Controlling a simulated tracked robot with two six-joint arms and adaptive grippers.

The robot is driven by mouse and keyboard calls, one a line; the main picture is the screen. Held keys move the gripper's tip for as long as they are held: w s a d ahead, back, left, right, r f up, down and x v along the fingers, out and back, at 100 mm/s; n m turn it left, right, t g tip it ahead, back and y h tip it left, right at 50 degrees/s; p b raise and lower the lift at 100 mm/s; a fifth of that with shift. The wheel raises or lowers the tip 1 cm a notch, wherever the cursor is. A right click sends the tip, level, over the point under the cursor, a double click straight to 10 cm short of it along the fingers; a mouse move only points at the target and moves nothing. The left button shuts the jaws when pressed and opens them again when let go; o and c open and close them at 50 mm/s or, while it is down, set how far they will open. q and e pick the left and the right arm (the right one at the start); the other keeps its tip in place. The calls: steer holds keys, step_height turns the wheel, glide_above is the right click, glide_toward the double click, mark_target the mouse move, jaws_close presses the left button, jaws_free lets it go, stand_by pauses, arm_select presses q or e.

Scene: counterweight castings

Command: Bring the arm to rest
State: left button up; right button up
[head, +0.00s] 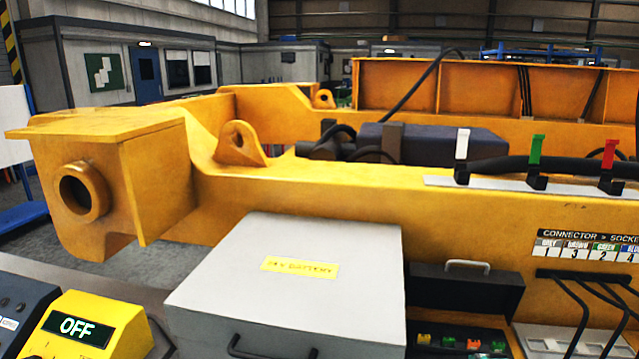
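Neither of my arms nor my grippers shows in the head view. A large yellow steel frame (330,195) runs across the picture, with a round-bored end (82,193) at the left. A grey box (290,270) with a yellow label and a dark handle stands in front of it. A yellow device (88,325) at the lower left has a display reading OFF.
An open black case (464,290) with small coloured connectors lies right of the grey box. White, green and red clips (536,150) stand on a rail on the frame. A connector-to-socket chart (590,245) is above black cables (582,300). Buildings stand behind.

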steer(key=s+a+f+n+g+y, duration=0.1)
steer(key=s+a+f+n+g, duration=0.2)
steer(key=f, duration=0.7)
steer(key=s+a+f+n+g+y, duration=0.1)
steer(key=s+a+f+n+g, duration=0.3)
steer(key=f, duration=0.6)
steer(key=s+a+f+n+g+y, duration=0.1)
steer(key=s+a+f+n, duration=0.3)
steer(key=s, duration=0.4)
steer(key=s+a+f+n+g+y, duration=0.1)
steer(key=s+a+f+n+y, duration=0.1)
steer(key=s+a+f+n, duration=0.3)
steer(key=s+a, duration=0.2)
steer(key=s, duration=0.2)
steer(key=shift+a+n, duration=0.3)
steer(key=shift+n, duration=0.1)
